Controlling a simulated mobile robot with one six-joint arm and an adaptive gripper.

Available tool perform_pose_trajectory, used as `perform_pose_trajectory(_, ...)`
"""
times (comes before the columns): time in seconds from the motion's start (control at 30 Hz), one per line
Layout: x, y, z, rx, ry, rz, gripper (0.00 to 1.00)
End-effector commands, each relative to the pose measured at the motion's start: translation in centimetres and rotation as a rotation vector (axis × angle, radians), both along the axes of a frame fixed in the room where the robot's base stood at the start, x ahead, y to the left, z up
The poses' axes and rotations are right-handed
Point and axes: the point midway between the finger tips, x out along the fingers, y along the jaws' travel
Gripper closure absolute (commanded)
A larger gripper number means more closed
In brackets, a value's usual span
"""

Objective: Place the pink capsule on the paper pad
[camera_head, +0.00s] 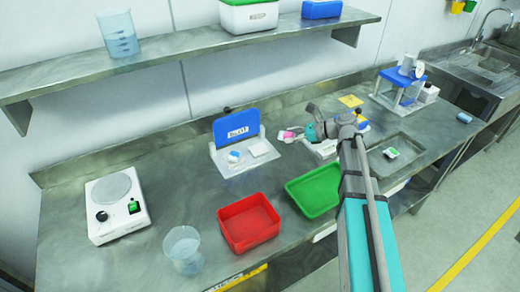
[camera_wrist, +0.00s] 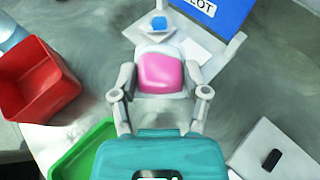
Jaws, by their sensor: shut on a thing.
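The pink capsule (camera_wrist: 160,72) is between the two fingers of my gripper (camera_wrist: 160,92) in the wrist view. In the head view the capsule (camera_head: 286,134) shows at the tip of my gripper (camera_head: 294,132), right of a white stand. The stand (camera_head: 228,172) has a blue upright panel with dark lettering. A flat white square, which looks like the paper pad (camera_head: 262,148), lies on the stand's right side.
A small blue item (camera_head: 234,156) sits on a white piece on the stand's left. A red bin (camera_head: 248,224) and a green tray (camera_head: 318,190) stand in front. A scale (camera_head: 118,206) and a clear beaker (camera_head: 183,250) are at left. A shelf (camera_head: 180,62) runs above.

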Motion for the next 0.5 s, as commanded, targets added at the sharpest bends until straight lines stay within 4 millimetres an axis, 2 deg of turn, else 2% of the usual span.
perform_pose_trajectory(0.13, -0.07, -0.72, 0.05, 0.001, -0.001, -0.002, 0.68)
perform_pose_trajectory(0.5, 0.01, -0.6, -0.03, 0.001, -0.001, -0.001, 0.68)
